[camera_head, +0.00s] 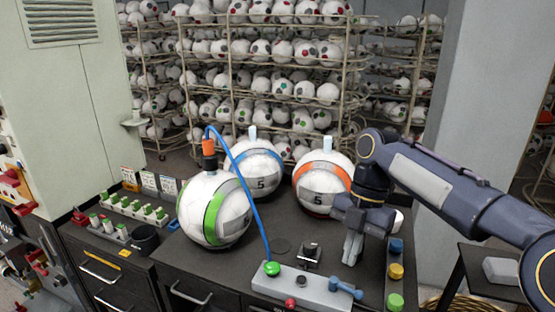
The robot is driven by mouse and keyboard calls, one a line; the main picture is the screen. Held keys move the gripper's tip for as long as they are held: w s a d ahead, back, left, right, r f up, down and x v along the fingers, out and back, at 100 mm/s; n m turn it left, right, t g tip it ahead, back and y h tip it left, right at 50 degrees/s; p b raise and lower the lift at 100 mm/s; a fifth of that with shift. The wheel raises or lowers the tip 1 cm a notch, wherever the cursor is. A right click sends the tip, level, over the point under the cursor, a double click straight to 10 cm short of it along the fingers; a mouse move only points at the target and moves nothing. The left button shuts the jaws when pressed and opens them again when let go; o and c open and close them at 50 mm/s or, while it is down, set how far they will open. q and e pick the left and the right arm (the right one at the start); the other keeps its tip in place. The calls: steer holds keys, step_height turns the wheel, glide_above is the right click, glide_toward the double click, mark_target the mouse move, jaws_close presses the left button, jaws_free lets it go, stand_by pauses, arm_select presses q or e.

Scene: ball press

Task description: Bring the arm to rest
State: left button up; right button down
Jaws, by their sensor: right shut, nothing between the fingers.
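My right arm comes in from the right, and my right gripper (351,249) points down over the dark bench top. Its fingers are together with nothing between them. It is just in front of the white ball with an orange band (318,182), to the right of the small black device on the bench. I cannot tell whether its fingertips touch the bench. My left gripper does not show.
A green-banded ball (215,208) with a blue hose and a blue-banded ball (253,166) stand on the bench. A control panel (300,287) with a green plug lies in front. Coloured caps (396,271) line the right edge. Ball racks (270,60) stand behind.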

steer(key=s+f+m+t, duration=0.4)
steer(key=s+m, duration=0.6)
steer(key=m, duration=0.4)
steer(key=s+d+f+m+t+y, duration=0.1)
steer(key=s+f+m+t, duration=0.3)
steer(key=s+m, duration=0.6)
step_height(320, 180, down, 2)
steer(key=m, duration=0.4)
steer(key=shift+s+d, duration=0.25)
steer(key=shift+s, duration=0.1)
